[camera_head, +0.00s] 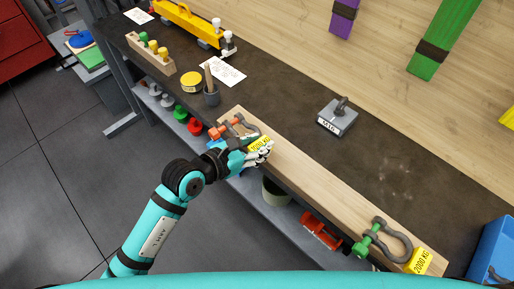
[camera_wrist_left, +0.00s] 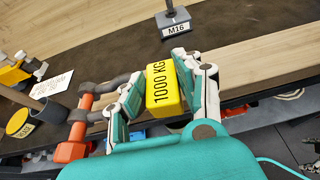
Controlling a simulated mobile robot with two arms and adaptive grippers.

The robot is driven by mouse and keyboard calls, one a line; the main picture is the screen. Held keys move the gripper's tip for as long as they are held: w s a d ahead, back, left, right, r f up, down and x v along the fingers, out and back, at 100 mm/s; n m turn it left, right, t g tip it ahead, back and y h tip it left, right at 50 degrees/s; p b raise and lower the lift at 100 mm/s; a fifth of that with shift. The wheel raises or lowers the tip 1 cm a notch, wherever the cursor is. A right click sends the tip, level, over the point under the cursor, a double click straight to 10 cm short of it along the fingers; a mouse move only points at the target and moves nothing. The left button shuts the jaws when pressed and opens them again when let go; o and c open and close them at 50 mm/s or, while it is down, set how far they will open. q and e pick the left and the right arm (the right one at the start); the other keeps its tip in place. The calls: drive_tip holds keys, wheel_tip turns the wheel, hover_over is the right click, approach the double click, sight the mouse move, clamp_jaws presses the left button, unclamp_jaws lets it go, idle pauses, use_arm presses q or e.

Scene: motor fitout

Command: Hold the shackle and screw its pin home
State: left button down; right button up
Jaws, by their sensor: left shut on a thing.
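A grey shackle (camera_head: 243,124) with an orange pin (camera_head: 219,131) lies on the light wooden board at the bench's front edge. In the left wrist view the orange pin (camera_wrist_left: 79,122) stands left of my fingers, with the grey bow (camera_wrist_left: 112,84) running toward them. My left gripper (camera_head: 263,151) is shut on the yellow 1000 KG tag (camera_wrist_left: 162,88), one finger on each side of it. Part of the bow is hidden behind the left finger. A second, larger shackle (camera_head: 399,239) with a green pin (camera_head: 368,238) lies farther right, beside a yellow 2000 KG tag (camera_head: 420,262).
A grey M16 block (camera_head: 337,119) stands on the dark bench behind the board. A dark cup (camera_head: 211,96) with a brush and a yellow tin (camera_head: 191,82) stand at the left. A blue bin (camera_head: 494,250) is at the far right. The board between the shackles is clear.

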sight(257, 130)
use_arm(q)
drive_tip(key=shift+w+r+b, duration=0.15)
drive_tip(key=shift+w+b, duration=0.35)
drive_tip(key=shift+w, duration=1.95)
drive_tip(key=shift+f+b, duration=0.95)
drive_tip(key=shift+f, duration=0.4)
drive_tip(key=shift+f, duration=0.35)
drive_tip(key=shift+f+b, duration=0.35)
drive_tip(key=shift+b, duration=0.1)
drive_tip(key=c, duration=0.9)
unclamp_jaws()
drive_tip(key=shift+s+f, duration=0.1)
